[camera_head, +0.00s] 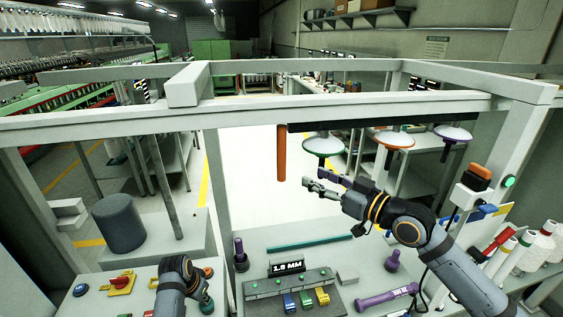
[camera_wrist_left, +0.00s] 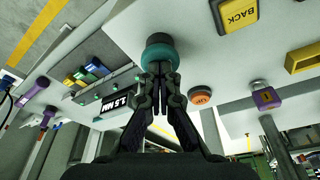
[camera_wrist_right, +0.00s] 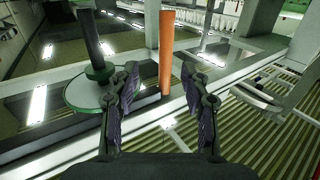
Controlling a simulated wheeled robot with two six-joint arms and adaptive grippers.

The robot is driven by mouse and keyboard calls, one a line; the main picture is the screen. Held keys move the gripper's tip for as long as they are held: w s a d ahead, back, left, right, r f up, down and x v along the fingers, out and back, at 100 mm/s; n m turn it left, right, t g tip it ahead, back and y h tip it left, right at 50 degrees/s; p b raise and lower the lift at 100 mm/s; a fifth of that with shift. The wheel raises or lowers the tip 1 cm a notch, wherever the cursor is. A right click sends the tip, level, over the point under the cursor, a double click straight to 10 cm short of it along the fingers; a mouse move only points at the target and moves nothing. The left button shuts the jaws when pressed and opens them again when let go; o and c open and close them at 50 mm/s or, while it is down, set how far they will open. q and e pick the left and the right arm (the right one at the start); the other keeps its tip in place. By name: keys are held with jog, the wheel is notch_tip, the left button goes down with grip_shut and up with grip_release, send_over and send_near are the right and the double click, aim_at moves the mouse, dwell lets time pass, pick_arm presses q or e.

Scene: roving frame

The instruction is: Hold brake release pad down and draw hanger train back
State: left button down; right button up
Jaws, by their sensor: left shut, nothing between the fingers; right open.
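A teal round-topped pad (camera_wrist_left: 159,52) lies right at the tips of my left gripper (camera_wrist_left: 160,75), which is shut and empty; touching or pressing cannot be told. In the head view the pad (camera_head: 207,303) is partly hidden by my left wrist. Green (camera_head: 323,145), orange (camera_head: 394,139) and purple (camera_head: 452,133) disc hangers hang in a row from the dark overhead rail. An orange rod (camera_head: 281,153) hangs at the rail's left end. My right gripper (camera_head: 321,186) is open, right of and below the rod. In the right wrist view the rod (camera_wrist_right: 166,50) shows between the spread fingers, ungripped.
The left panel has an orange button (camera_head: 207,271) and a red switch on yellow (camera_head: 122,284). A display block (camera_head: 287,267) stands on the bench, with coloured blocks in front. White cones (camera_head: 541,245) stand at right. A pale beam (camera_head: 250,110) crosses in front.

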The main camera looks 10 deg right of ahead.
aim_at(285, 163)
jog(key=x, duration=1.2)
jog(key=shift+s+a+r, duration=0.25)
jog(key=shift+a+r, duration=0.15)
